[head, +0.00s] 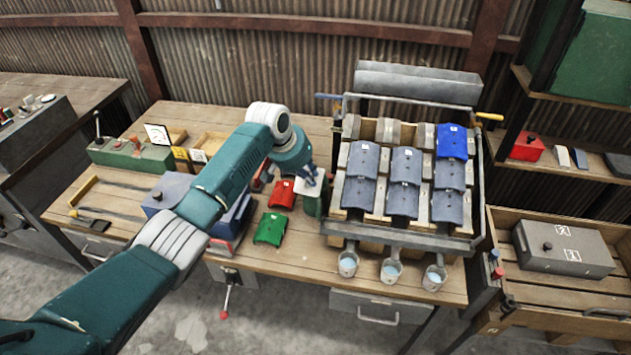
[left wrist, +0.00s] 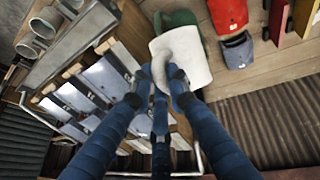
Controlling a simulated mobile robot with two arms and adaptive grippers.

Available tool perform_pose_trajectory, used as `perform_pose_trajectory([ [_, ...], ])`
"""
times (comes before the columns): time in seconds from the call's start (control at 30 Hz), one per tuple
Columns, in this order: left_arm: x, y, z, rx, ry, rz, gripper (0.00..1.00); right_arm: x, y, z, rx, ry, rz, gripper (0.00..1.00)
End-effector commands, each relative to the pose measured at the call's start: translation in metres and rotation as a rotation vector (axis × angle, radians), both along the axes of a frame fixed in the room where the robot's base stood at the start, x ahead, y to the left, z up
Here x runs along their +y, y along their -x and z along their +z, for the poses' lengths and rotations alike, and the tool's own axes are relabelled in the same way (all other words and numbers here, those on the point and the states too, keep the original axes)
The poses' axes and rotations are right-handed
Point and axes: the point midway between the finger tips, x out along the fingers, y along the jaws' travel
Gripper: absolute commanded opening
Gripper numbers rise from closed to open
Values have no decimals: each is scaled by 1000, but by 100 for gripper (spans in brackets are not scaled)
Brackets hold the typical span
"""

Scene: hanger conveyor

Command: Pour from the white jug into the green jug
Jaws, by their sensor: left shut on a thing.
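The white jug (head: 303,187) is in my left gripper (head: 311,178), near the left side of the tile rack. In the left wrist view the blue fingers of my left gripper (left wrist: 165,78) are closed on the white jug (left wrist: 182,54). The green jug (head: 316,204) stands on the workbench, close under the white jug and partly hidden by it. The green jug (left wrist: 176,18) also shows behind the white jug in the left wrist view. I cannot tell the white jug's exact tilt or whether liquid flows. My right gripper is not in view.
A rack of roof tiles (head: 404,185) stands right of the jugs, with small buckets (head: 391,270) hanging at its front. A red tile (head: 281,194) and a green tile (head: 269,229) lie left of the jugs. A grey box (head: 562,250) is at the right.

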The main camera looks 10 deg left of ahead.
Motion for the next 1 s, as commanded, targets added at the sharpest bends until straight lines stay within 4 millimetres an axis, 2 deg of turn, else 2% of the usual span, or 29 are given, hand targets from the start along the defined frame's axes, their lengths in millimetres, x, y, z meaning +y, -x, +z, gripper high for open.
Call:
perform_pose_trajectory([
  [0.7,0,-8,3,85,-1,1,0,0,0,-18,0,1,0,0],
  [1.0,0,-8,5,102,-1,-1,0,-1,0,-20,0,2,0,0],
])
